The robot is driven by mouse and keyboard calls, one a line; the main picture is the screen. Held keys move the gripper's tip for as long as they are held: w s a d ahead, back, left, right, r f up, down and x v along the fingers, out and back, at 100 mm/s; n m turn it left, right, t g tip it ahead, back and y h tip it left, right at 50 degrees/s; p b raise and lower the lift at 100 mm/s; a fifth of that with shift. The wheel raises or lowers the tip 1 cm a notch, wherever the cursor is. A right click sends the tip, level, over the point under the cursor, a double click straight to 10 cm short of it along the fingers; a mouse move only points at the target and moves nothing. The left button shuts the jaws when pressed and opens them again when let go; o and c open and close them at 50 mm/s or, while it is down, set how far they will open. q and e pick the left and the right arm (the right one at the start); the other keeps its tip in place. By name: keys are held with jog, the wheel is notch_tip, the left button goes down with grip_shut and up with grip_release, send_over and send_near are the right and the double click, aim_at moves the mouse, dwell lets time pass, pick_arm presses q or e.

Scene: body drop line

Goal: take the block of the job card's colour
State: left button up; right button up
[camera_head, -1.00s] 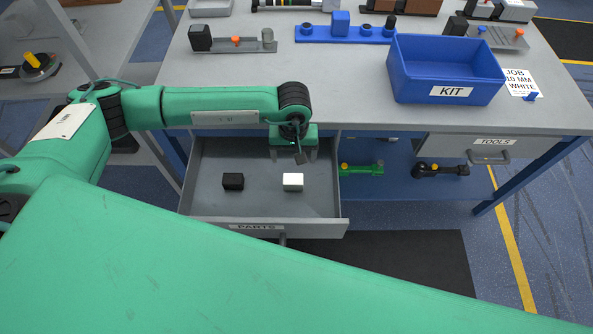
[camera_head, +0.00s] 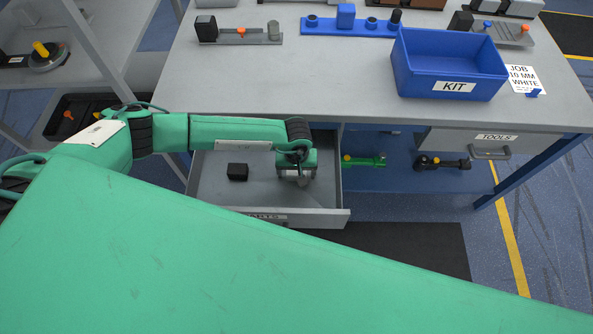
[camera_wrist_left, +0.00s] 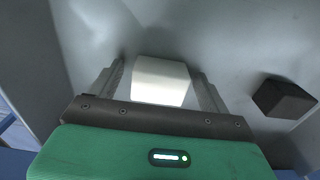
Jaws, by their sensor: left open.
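The job card (camera_head: 523,78) on the bench reads "JOB 10 MM WHITE". The white block (camera_wrist_left: 160,80) lies in the open PARTS drawer (camera_head: 212,196). In the left wrist view it sits between the two fingers of my left gripper (camera_wrist_left: 164,92), which are open with gaps beside it. In the head view my left gripper (camera_head: 297,178) is down in the drawer and hides most of the white block. The black block (camera_head: 237,172) lies to the left in the drawer; the left wrist view shows it at the right (camera_wrist_left: 284,97).
The blue KIT bin (camera_head: 448,70) stands on the bench beside the job card. The TOOLS drawer (camera_head: 470,142) at the right is shut. A green tool (camera_head: 364,161) and a black tool (camera_head: 441,163) lie on the shelf below. Drawer walls surround my gripper.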

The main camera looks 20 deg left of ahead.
pick_arm(q)
jog(key=c, duration=1.1)
jog(key=shift+r, duration=0.1)
